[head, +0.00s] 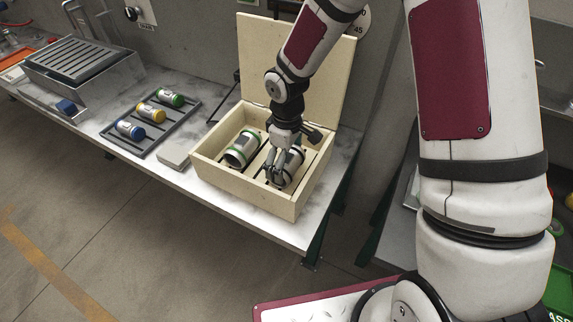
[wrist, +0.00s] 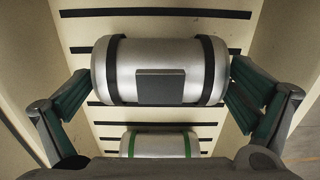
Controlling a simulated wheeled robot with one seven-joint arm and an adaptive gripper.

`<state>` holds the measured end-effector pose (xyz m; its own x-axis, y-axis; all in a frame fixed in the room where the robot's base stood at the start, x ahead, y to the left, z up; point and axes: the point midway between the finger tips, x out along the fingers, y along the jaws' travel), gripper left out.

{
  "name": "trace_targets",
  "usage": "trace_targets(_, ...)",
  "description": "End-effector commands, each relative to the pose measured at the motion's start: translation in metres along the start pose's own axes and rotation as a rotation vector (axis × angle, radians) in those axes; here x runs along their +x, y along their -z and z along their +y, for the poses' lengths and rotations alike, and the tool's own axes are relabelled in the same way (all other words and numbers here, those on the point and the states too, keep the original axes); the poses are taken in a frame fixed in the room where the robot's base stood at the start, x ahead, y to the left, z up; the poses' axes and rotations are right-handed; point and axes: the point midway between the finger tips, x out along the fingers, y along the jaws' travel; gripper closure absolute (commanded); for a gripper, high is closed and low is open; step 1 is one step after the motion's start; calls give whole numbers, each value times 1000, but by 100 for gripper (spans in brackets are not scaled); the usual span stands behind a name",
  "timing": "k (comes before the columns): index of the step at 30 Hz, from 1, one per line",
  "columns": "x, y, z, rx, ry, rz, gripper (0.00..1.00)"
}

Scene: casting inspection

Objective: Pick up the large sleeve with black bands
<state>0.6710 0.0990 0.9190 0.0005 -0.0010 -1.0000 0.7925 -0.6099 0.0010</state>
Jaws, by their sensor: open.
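The large sleeve with black bands (wrist: 160,56) is a silver cylinder with a dark square patch, lying on its side in the wooden box. In the wrist view it lies between the two fingers of my gripper (wrist: 160,98), which are open, one at each end of it. In the head view the sleeve (head: 293,163) is partly hidden behind my gripper (head: 279,172), which reaches down into the right part of the box. A similar sleeve with green bands (head: 243,149) lies in the left part; it also shows in the wrist view (wrist: 160,146), lower down.
The wooden box (head: 246,195) has its lid (head: 290,65) raised at the back, and slatted dark strips on its floor. Left of it, a dark rack (head: 121,140) holds blue, yellow and green banded cylinders. A grey slatted bin (head: 78,62) stands farther left.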

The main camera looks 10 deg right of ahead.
Motion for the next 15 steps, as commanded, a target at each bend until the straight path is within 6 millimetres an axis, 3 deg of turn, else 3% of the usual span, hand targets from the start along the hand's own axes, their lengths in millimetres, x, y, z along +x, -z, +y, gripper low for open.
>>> trace_targets(2, 0, 0, 0, 0, 0, 0, 0)
trace_targets(11, 0, 0, 0, 0, 0, 1, 66)
trace_targets(15, -1, 1, 0, 0, -2, 2, 70)
